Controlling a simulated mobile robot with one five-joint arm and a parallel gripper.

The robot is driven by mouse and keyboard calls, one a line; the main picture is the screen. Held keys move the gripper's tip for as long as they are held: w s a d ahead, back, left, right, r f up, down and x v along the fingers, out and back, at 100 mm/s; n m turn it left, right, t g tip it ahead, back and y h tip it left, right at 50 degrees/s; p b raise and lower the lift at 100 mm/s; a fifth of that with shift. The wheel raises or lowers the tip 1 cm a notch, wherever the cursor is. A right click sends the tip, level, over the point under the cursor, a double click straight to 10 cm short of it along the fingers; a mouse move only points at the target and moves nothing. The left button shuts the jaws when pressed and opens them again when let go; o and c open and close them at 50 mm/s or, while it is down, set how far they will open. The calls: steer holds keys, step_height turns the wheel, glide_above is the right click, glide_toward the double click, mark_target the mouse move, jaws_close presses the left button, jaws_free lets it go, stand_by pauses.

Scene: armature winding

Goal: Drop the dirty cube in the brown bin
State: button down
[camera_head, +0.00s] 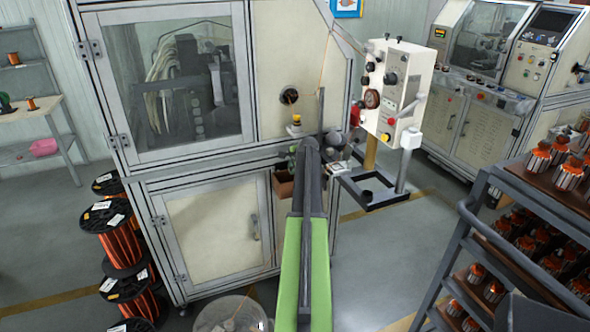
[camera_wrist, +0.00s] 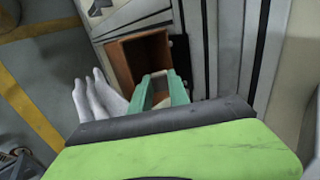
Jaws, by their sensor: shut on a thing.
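The brown bin (camera_wrist: 124,66) is an open box at the upper middle of the wrist view, against the machine's front. In the head view the bin (camera_head: 283,189) hangs low on the machine, left of my arm. My gripper (camera_wrist: 159,80) has green fingers, which overlap the bin's near right part in the wrist view. They are shut on a small pale thing, taken as the dirty cube (camera_wrist: 162,99), mostly hidden by the fingers. I cannot tell its height above the bin. In the head view my arm hides most of the gripper.
White gloves (camera_wrist: 95,98) hang left of the bin in the wrist view. A control box (camera_head: 397,90) and a dark tray (camera_head: 369,192) stand right of my arm. Wire spools (camera_head: 118,245) stand left, and a rack of armatures (camera_head: 490,225) stands right. Some floor between is clear.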

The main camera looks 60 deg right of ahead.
steer(key=c, duration=1.2)
jaws_free()
steer(key=shift+o, duration=0.2)
steer(key=p+v, duration=1.3)
steer(key=v, duration=0.4)
steer(key=shift+s, duration=0.2)
steer(key=shift+r, duration=0.1)
